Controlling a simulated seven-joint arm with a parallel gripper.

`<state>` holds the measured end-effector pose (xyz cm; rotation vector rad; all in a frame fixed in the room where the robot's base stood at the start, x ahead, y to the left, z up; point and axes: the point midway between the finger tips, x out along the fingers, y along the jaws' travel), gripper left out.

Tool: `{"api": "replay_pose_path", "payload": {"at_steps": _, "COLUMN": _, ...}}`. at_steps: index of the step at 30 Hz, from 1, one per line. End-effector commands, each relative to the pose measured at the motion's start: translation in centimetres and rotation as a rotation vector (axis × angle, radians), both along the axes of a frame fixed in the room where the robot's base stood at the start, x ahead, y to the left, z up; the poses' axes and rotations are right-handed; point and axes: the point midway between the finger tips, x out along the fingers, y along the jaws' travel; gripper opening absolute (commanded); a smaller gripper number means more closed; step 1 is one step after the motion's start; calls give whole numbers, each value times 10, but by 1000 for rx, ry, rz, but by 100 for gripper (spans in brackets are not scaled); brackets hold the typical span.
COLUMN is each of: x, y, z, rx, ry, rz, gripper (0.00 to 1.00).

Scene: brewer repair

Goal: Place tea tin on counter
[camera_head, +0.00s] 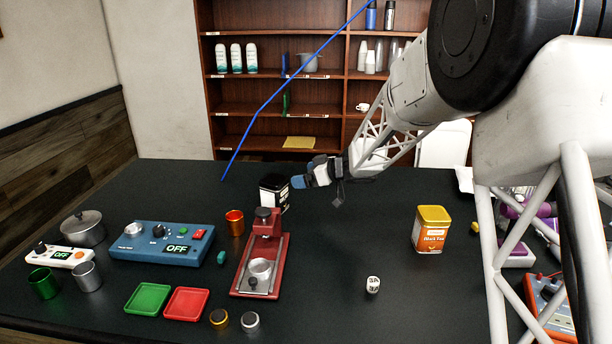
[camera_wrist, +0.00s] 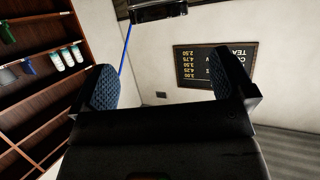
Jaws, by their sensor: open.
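An orange tea tin with a yellow lid and a "Black Tea" label (camera_head: 430,230) stands upright on the dark counter (camera_head: 330,250), right of centre. A black tin with a pale label (camera_head: 270,196) stands farther back on the counter, behind the red press. My gripper (camera_head: 297,182) points left beside the black tin; whether it touches it cannot be told. In the wrist view my gripper (camera_wrist: 163,88) is open, its blue-padded fingers wide apart with nothing between them. A dark object with a silvery edge (camera_wrist: 158,10) is cut off at the top there, unclear which.
The red press (camera_head: 262,255) stands in front of the black tin, with a copper cup (camera_head: 235,222) to its left. A blue control box (camera_head: 162,243) and green and red trays (camera_head: 148,298) lie left. The counter between press and orange tin is mostly clear.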

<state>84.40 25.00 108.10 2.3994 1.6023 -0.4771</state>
Motion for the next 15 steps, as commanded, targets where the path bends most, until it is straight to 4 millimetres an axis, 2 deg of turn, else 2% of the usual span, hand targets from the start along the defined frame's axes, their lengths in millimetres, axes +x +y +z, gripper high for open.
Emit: {"api": "replay_pose_path", "payload": {"at_steps": 15, "x": 0, "y": -2, "z": 4, "rx": -1, "ry": -7, "rz": -14, "gripper": 100}}
